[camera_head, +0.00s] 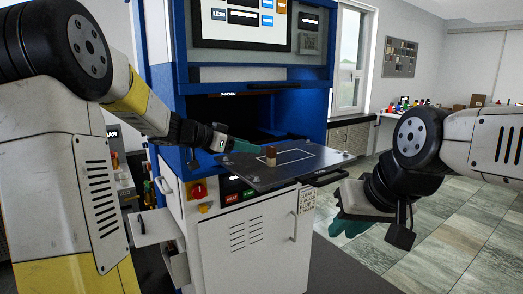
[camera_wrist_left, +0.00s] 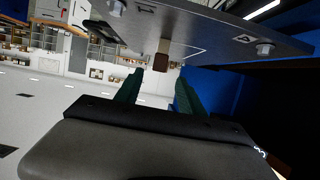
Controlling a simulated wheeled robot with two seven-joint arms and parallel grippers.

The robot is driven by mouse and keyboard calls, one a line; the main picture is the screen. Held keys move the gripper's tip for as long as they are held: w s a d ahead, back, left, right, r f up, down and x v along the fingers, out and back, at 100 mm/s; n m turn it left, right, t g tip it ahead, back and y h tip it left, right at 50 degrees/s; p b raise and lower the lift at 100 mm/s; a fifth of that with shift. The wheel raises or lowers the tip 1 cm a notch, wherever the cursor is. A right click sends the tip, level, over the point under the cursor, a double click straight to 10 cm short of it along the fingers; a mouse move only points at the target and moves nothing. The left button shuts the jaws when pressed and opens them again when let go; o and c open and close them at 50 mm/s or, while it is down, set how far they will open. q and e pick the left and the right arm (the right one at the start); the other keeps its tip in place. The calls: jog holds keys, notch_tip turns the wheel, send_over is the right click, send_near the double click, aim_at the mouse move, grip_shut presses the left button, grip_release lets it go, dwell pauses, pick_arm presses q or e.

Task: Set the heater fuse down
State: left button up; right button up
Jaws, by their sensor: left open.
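The heater fuse, a small brown block with a lighter section (camera_head: 271,155), stands upright on the dark plate (camera_head: 262,181), by the white outline drawn there. My left gripper (camera_head: 246,147) is just left of the fuse in the head view, with a small gap between. In the left wrist view, its two green fingers (camera_wrist_left: 158,88) are apart with nothing between them. The fuse (camera_wrist_left: 161,62) shows beyond their tips, near the middle of the plate's edge. My right gripper (camera_head: 352,225) hangs low right of the press, partly hidden by its own wrist; its fingers' opening is unclear.
The blue press (camera_head: 180,70) has a dark opening behind the plate. A white cabinet (camera_head: 255,245) with red and green buttons stands below. Open floor (camera_head: 455,250) lies to the right.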

pick_arm(q)
jog(key=s+a+r+n+t+y, duration=0.1)
jog(key=a+r+n+t+y, duration=0.25)
jog(key=a+r+t, duration=0.45)
jog(key=s+a+r+n+g+y, duration=0.1)
jog(key=s+a+n+y, duration=0.4)
jog(key=y, duration=0.2)
jog(key=s+d+f+g, duration=0.2)
jog(key=s+f, duration=0.3)
jog(key=s, duration=0.3)
jog(key=s+d+f+n+g+h, duration=0.1)
jog(key=s+f+g, duration=0.3)
jog(key=s, duration=0.4)
jog(key=s+d+f+g, duration=0.3)
jog(key=s+f, duration=0.3)
jog(key=s, duration=0.2)
jog(key=shift+s+f+n, duration=0.2)
jog(key=shift+s+n, duration=0.15)
jog(key=shift+s, duration=0.05)
